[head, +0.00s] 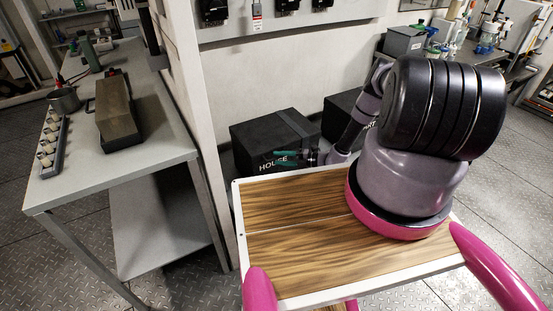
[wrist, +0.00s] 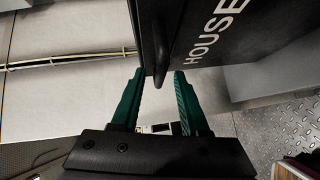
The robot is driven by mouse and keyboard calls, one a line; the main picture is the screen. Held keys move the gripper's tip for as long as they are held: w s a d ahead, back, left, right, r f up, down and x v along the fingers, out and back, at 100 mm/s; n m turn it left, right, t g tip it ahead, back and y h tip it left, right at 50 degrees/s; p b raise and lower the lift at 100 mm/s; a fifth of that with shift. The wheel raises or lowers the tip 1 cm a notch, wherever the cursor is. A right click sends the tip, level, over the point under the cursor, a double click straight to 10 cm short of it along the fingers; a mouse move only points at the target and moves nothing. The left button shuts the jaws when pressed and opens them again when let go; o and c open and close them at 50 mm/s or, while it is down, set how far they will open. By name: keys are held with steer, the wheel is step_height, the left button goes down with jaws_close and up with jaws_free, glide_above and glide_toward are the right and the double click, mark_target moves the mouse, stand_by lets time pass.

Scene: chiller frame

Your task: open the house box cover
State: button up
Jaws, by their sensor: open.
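The house box (head: 262,137) is a black box with white HOUSE lettering, standing behind the wood-topped surface in the head view. Its lid looks closed. In the wrist view the house box (wrist: 255,35) fills the upper right, and a dark rounded handle (wrist: 160,60) sticks out from its edge. My gripper (head: 285,158) is at the front of the box in the head view. In the wrist view its green fingers (wrist: 158,78) are open, one on each side of the handle's end, with gaps visible. Whether either finger touches the handle cannot be told.
A second black box (head: 343,112), its lettering partly hidden by my arm, stands right of the house box. A grey table (head: 140,170) with a brown block (head: 119,112) is at the left. A white post (head: 190,90) rises between table and boxes.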

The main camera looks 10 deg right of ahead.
steer(key=shift+x, duration=0.9)
jaws_close()
stand_by(0.9)
